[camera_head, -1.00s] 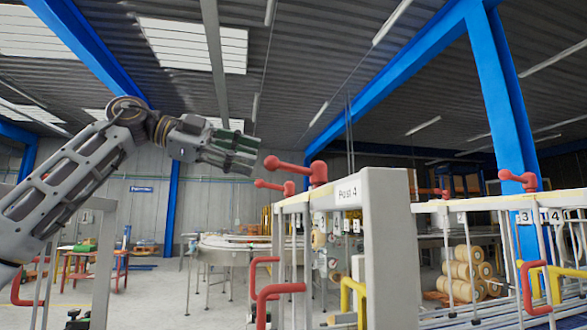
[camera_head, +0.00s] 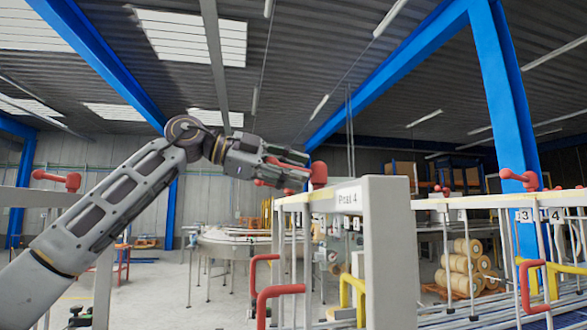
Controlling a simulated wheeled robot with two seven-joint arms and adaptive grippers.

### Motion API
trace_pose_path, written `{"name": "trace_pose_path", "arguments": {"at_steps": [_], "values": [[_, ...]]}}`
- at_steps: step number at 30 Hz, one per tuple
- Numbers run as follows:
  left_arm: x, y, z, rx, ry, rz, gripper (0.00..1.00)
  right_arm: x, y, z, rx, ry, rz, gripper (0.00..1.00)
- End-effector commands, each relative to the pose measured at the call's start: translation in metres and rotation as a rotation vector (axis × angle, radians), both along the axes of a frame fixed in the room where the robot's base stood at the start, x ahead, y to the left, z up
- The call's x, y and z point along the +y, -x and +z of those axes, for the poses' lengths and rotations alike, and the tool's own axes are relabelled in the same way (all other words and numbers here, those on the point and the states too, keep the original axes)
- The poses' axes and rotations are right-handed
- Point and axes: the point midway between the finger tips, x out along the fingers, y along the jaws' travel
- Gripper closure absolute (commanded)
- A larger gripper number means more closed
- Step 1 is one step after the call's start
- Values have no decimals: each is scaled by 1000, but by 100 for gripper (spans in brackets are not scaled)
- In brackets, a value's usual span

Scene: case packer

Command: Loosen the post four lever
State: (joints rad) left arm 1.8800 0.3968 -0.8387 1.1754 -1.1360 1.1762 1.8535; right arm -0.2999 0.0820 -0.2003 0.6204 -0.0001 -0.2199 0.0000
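The post four lever (camera_head: 319,175) is red and stands on top of the grey post labelled "Post 4" (camera_head: 390,250). Its upright hub is clear, but its handle, which points left, is mostly hidden by my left gripper (camera_head: 288,166). That gripper reaches in from the left, with its fingers apart above and below the handle's line and red showing between them. Its fingertips are close to the hub; I cannot tell whether they touch the lever. A second red lever behind is mostly covered by the fingers. My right gripper is out of view.
Another red lever (camera_head: 519,180) stands on the rail at right, and one (camera_head: 57,180) at far left. A round conveyor (camera_head: 228,236) and yellowish rolls (camera_head: 459,265) are behind.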

Motion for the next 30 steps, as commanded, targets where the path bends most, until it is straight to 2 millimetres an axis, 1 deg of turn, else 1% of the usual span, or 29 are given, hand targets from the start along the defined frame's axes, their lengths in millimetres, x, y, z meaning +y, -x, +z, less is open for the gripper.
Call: {"name": "trace_pose_path", "arguments": {"at_steps": [8, 11, 17, 18, 30], "values": [[-1, 0, 0, 0, 0, 0, 63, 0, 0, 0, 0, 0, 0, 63], [-1, 0, 0, 0, 1, 1, 73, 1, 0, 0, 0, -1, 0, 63], [-1, 0, 0, 0, 1, 1, 99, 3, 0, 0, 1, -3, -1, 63], [-1, 0, 0, 0, 0, 0, 100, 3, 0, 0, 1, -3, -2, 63], [-1, 0, -1, 0, -1, 3, 100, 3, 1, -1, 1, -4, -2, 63]]}}
